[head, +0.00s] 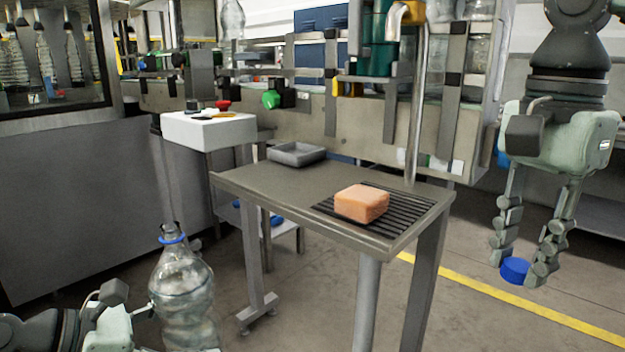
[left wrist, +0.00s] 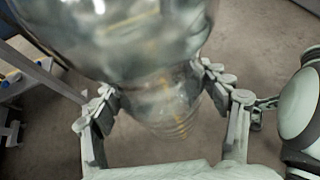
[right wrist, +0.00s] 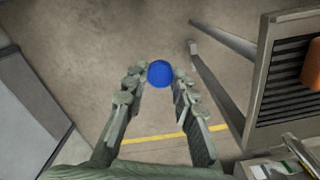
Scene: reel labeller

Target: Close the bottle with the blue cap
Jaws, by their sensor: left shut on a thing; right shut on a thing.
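The clear bottle (head: 181,285) stands upright at the lower left of the head view, with a blue ring around its neck and no cap on its mouth. My left gripper (left wrist: 155,92) is shut on the bottle, one finger on each side of it; the bottle also fills the top of the left wrist view (left wrist: 140,40). My right gripper (head: 516,262) hangs pointing down at the right and is shut on the blue cap (head: 515,271). The cap sits between its fingertips in the right wrist view (right wrist: 160,73), well apart from the bottle.
A metal table (head: 300,200) stands between the two grippers. It bears a grey tray (head: 297,153) and an orange-pink block (head: 361,203) on a black ribbed mat (head: 412,212). A white control box (head: 208,130) with a red button stands behind it. Floor is open below the right gripper.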

